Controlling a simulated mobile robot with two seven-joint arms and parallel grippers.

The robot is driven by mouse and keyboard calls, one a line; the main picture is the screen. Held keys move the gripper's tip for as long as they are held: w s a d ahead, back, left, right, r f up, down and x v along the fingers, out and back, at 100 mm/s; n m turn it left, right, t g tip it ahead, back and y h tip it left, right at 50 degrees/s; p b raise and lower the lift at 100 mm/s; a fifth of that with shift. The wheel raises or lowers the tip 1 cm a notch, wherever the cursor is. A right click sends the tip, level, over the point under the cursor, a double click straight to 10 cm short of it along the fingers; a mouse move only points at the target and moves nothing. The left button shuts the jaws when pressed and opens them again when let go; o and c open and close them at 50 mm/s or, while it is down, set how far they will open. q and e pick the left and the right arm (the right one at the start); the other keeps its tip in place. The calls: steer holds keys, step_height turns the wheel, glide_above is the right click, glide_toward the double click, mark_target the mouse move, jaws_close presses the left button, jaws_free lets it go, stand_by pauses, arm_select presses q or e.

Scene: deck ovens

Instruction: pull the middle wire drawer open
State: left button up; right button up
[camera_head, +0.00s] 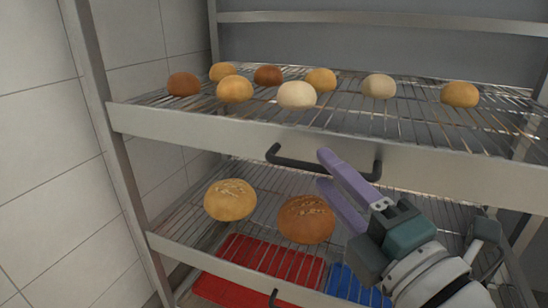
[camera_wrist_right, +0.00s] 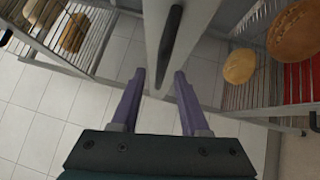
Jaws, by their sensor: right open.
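The wire drawer (camera_head: 205,130) with several small rolls has a broad metal front and a dark bar handle (camera_head: 296,163). It appears shut in the rack. My right gripper (camera_head: 324,170) is open and empty, its purple fingers in front of this handle and hiding part of it. In the right wrist view, the fingertips (camera_wrist_right: 160,76) are spread, with the drawer front's edge between and beyond them. The handle (camera_wrist_right: 171,45) lies just ahead there. I cannot tell whether a finger touches it. My left gripper is not in view.
A lower wire drawer (camera_head: 205,254) holds two large loaves (camera_head: 231,199) and has its own dark handle (camera_head: 273,298). Red (camera_head: 265,262) and blue (camera_head: 350,285) surfaces show beneath it. A metal upright (camera_head: 108,150) and tiled wall (camera_head: 40,140) stand at left. A metal rail (camera_head: 380,18) runs above.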

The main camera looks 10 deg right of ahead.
steer(key=shift+x, duration=1.25)
jaws_close()
stand_by(0.5)
